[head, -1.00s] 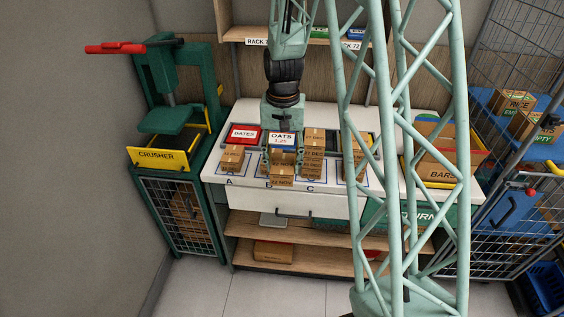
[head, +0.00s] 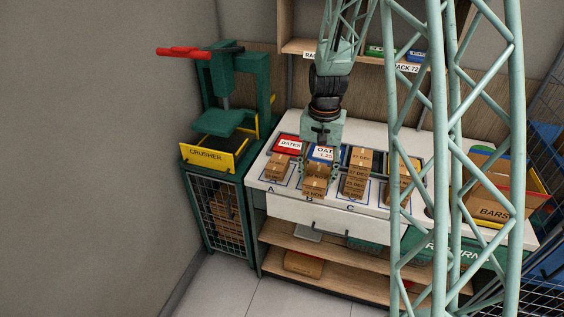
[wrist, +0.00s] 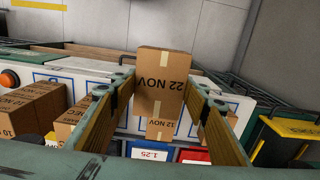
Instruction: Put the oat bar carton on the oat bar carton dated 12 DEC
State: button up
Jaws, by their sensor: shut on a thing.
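My gripper (head: 322,150) points down over area B of the white counter. In the wrist view its two fingers (wrist: 160,88) are shut on an oat bar carton (wrist: 162,75), a brown box with a pale tape strip marked 22 NOV. The held carton shows under the gripper in the head view (head: 316,170). Another brown carton (wrist: 160,129) shows below it in the wrist view, partly hidden; whether the two touch is unclear. A column of dated cartons (head: 357,178) stands in area C, right of the gripper. Some labels there read DEC, but 12 DEC is not clearly legible.
A carton (head: 277,168) sits in area A by the red DATES sign (head: 288,145). More cartons (head: 397,180) stand right of area C, partly behind my lattice column. The green crusher (head: 222,125) is at left; a BARS box (head: 492,205) is at right.

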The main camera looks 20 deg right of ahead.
jog(key=w+a+p, duration=0.4)
jog(key=w+a, duration=0.2)
jog(key=a, duration=0.1)
jog(key=shift+w+a, duration=0.3)
jog(key=shift+w, duration=0.1)
jog(key=shift+r, duration=0.1)
jog(key=p, duration=0.3)
send_over(278, 162)
jog(key=shift+f, duration=0.75)
jog(key=shift+f+p, duration=0.5)
jog(key=shift+f, duration=1.25)
jog(key=shift+f, duration=0.15)
